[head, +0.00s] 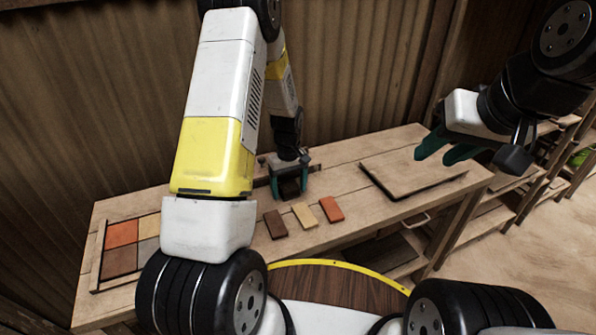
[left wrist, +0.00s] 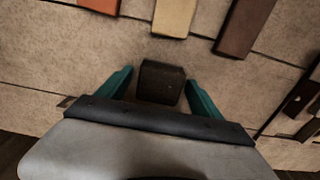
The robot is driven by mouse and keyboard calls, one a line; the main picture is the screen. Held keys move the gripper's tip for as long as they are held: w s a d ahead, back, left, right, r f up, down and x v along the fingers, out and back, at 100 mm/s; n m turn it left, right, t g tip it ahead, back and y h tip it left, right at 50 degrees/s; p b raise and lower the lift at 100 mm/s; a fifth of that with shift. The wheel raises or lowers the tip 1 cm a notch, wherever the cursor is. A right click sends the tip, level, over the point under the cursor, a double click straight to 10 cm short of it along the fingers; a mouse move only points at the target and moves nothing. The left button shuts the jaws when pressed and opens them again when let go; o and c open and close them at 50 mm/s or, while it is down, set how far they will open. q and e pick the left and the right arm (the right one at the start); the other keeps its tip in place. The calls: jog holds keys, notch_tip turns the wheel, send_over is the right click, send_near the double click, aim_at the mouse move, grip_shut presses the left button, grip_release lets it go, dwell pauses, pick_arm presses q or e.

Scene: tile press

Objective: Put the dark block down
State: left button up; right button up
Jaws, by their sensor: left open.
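The dark block (head: 290,188) is at the back of the wooden bench, between the fingers of my left gripper (head: 290,179). In the left wrist view the dark block (left wrist: 160,82) stands between the teal fingertips (left wrist: 160,84), with a gap showing on each side. My left gripper is open around it. The block appears to rest on the bench top; its underside is hidden. My right gripper (head: 433,158) is up at the right, above the bench's flat board, with its teal fingertips apart and nothing seen between them.
A brown tile (head: 275,223), a tan tile (head: 304,215) and an orange tile (head: 331,208) lie in a row in front of the block. A framed tray (head: 98,262) with coloured tiles is at the left. A flat wooden board (head: 415,172) lies at the right. A corrugated wall stands behind.

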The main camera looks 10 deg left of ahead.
pick_arm(q)
notch_tip(320, 180, up, 12)
notch_tip(320, 180, up, 9)
jog(key=m+t, duration=0.1)
jog(key=t, duration=0.1)
send_over(289, 186)
jog(key=s, duration=0.4)
jog(key=s+d+r+m+t+h, duration=0.1)
jog(key=s+r+m+t, duration=0.1)
jog(key=s+r, duration=0.4)
jog(key=s+d+r+m+t+h, duration=0.1)
jog(key=s+r+m, duration=0.3)
jog(key=s, duration=1)
notch_tip(289, 186, up, 3)
jog(key=shift+s+r+t, duration=0.1)
jog(key=shift+s+t, duration=0.05)
jog(key=shift+t, duration=0.45)
jog(key=shift+d, duration=0.1)
jog(key=shift+o, duration=0.4)
